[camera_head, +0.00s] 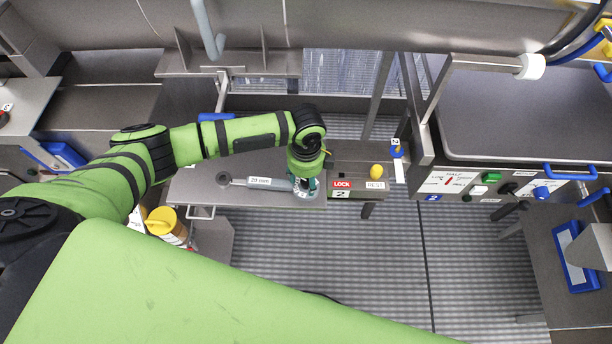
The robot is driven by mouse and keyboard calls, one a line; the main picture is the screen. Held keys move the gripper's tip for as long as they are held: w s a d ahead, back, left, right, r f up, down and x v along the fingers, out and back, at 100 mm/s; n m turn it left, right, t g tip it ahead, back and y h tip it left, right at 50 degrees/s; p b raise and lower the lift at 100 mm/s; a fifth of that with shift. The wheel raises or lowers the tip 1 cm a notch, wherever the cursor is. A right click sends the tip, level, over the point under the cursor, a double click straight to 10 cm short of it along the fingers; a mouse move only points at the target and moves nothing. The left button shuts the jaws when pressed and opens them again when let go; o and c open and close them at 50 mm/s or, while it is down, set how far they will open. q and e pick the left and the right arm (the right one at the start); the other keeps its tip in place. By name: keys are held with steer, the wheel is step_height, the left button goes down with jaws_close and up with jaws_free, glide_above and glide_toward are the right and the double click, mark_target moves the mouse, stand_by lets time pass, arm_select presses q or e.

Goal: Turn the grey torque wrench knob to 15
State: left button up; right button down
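A grey wrench (235,181) lies on the steel shelf (200,192), its round head at the left and a white label with small print along its handle. The handle runs right toward my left gripper (304,192). That gripper points down over the shelf's right end, at the handle's right end. The wrench's knob and any scale are hidden or too small to read. The gripper's fingers are small and partly covered by its own wrist, so I cannot tell if they touch or grip the wrench. My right gripper is out of view.
Right of the gripper are a red LOCK label (341,184), a REST label (375,185) and a yellow knob (376,171). A control panel (470,184) stands farther right. A yellow-lidded container (163,222) is below left. Grated floor (370,255) lies open in front.

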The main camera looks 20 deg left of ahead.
mark_target(306, 181)
arm_select(q)
step_height(306, 181, up, 12)
stand_by(0.6)
